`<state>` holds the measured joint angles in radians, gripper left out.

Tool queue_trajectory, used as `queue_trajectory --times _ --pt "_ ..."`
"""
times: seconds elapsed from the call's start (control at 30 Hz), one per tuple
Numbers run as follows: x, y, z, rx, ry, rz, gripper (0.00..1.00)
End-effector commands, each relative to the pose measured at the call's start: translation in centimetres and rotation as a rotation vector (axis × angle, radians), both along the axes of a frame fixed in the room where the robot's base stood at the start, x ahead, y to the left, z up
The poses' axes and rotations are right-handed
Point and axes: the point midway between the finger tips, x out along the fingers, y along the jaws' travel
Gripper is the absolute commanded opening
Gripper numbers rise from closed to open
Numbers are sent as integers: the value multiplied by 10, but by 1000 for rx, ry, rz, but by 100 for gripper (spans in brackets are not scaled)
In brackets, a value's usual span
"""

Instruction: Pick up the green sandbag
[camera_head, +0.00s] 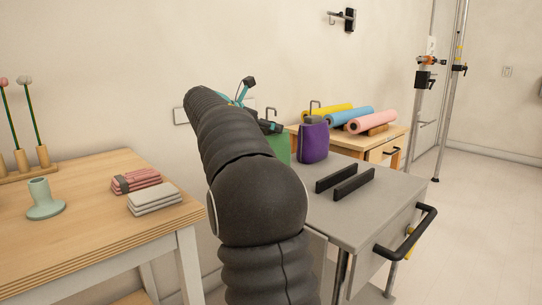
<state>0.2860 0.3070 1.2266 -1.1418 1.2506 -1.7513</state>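The green sandbag (281,149) stands on the grey cart top, left of a purple sandbag (313,143). My arm hides its left part, and a dark loop handle shows at its top. My gripper (269,127) is at the far end of my black arm, beside the upper part of the green sandbag. Most of the gripper is hidden behind the arm, so its fingers and any contact with the bag cannot be made out.
The grey cart (372,204) has two black rails (345,181) and a front handle. Rolled mats (351,117) lie on a wooden table behind. A wooden table (90,226) at left holds folded cloths and a green vase. Open floor lies to the right.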

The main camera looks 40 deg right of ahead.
Motion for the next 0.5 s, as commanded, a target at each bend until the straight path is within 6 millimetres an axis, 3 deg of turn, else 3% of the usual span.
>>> queue_trajectory --times 0.3,0.5 --pt "0 -7 -3 0 0 0 64" --pt "1 -7 -4 1 1 1 14"
